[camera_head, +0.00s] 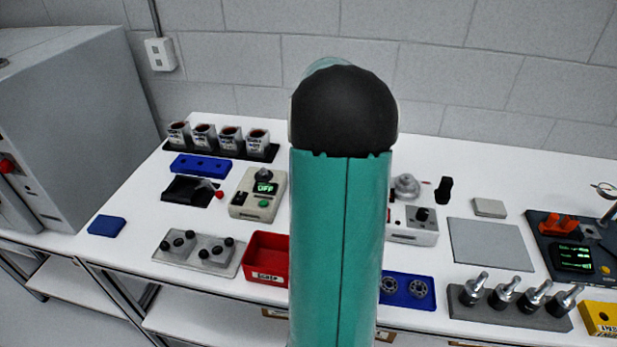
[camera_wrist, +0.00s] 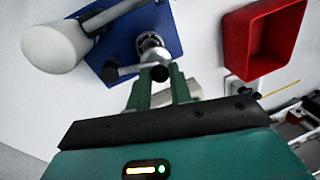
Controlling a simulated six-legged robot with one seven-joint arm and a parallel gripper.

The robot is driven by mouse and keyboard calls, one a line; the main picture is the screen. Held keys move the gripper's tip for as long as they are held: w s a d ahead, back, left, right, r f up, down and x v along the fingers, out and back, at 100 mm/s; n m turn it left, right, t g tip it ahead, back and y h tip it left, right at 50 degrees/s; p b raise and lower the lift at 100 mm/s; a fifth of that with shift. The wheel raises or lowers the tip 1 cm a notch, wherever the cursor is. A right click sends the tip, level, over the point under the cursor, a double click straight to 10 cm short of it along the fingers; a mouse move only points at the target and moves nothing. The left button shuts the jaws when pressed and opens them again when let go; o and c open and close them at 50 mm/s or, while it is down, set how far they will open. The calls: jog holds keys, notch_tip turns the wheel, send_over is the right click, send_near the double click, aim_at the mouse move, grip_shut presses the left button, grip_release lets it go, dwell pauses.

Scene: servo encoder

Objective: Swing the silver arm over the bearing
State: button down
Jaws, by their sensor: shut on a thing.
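In the wrist view, the silver arm (camera_wrist: 133,70) is a short metal rod low over a blue plate (camera_wrist: 163,19). It runs from a black joint (camera_wrist: 110,73) on the left to a black knob (camera_wrist: 160,73) on the right. My gripper (camera_wrist: 160,82) is shut on the knob, with one green finger on each side. The round metal bearing (camera_wrist: 152,42) sits on the plate just above the rod in the picture; the rod and knob partly overlap its lower edge. In the head view my own arm hides the gripper and this blue plate.
A cream lamp-like head (camera_wrist: 55,46) on a silver stem stands close left of the silver arm. A red bin (camera_wrist: 240,50) lies to the right in the wrist view. In the head view, several fixtures, a blue bearing tray (camera_head: 397,301) and metal-handled tools (camera_head: 504,293) crowd the white bench.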

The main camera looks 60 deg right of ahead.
jog(key=shift+s+d+n+g, duration=0.2)
jog(key=shift+s+n, duration=0.3)
jog(key=shift+n, duration=0.5)
jog(key=shift+s+d+n+g, duration=0.15)
jog(key=shift+s+n, duration=0.35)
jog(key=shift+n, duration=0.5)
jog(key=c, duration=1.3)
grip_release()
jog(key=shift+o, duration=0.2)
jog(key=v, duration=1.3)
jog(key=shift+r, duration=0.4)
jog(key=shift+a, duration=0.2)
